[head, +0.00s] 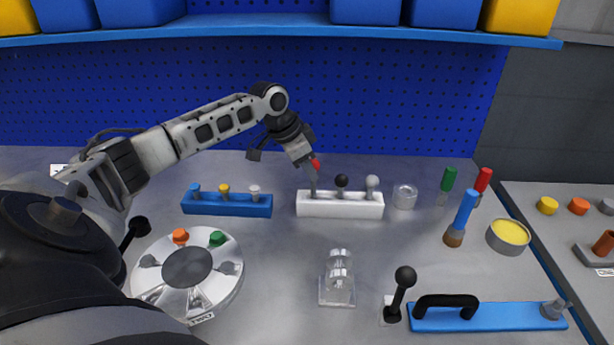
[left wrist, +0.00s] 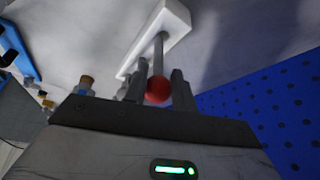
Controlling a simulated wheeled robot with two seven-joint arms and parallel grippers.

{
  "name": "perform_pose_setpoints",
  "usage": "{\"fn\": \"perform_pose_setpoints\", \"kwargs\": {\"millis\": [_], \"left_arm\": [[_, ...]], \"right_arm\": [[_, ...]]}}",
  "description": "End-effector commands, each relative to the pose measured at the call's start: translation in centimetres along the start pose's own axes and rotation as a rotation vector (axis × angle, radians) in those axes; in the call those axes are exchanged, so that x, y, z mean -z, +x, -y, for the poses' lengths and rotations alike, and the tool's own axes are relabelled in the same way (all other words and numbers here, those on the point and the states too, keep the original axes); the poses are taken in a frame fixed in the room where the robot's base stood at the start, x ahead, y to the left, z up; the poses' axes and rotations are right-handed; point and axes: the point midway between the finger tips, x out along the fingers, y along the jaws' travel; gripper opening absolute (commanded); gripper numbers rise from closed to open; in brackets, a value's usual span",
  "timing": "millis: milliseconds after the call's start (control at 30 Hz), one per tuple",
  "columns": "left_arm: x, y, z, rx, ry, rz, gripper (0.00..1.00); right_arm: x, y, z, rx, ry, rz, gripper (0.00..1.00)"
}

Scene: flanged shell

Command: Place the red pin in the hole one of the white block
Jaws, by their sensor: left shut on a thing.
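The red pin has a red ball head (head: 315,164) and a grey shaft. My left gripper (head: 307,160) is shut on it at the head, above the left end of the white block (head: 340,206). The shaft points down to the block's top at its left end; I cannot tell whether its tip is inside a hole. A black-headed pin (head: 342,181) and a pale grey-headed pin (head: 372,181) stand in the block to the right. The left wrist view shows the red head (left wrist: 158,90) between the fingers, with the shaft reaching toward the white block (left wrist: 176,18).
A blue block (head: 228,206) with several pins stands left of the white block. A clear ring (head: 405,196) sits close on its right. A round dial (head: 150,262) and a clear part (head: 338,278) are in front. Upright screwdrivers (head: 462,215) stand at right.

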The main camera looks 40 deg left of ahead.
Motion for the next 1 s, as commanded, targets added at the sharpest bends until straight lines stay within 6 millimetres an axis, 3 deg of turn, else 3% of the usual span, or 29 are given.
{"fn": "perform_pose_setpoints", "kwargs": {"millis": [33,67,100,133,533,1000], "left_arm": [[-1.5,1.6,-0.7,-0.020,0.000,0.046,0.00],[-1.5,1.6,-0.7,-0.020,0.001,0.047,0.32],[-1.4,1.6,-0.7,-0.019,0.001,0.045,0.43],[-1.4,1.6,-0.7,-0.018,0.001,0.044,0.47],[-1.0,-0.1,-0.3,-0.010,0.001,0.031,0.47],[-0.6,-9.3,-0.2,-0.009,0.002,0.029,0.47]], "right_arm": [[-0.1,0.1,0.0,0.001,0.000,-0.001,0.36],[-0.1,0.1,0.0,0.001,0.000,-0.001,0.36],[-0.2,0.0,0.0,0.001,-0.002,0.001,0.36],[-0.2,0.0,0.0,0.001,-0.002,0.002,0.36],[-0.9,0.0,-0.2,-0.004,-0.004,0.016,0.36],[-0.7,0.1,-0.3,-0.004,-0.003,0.008,0.36]]}}
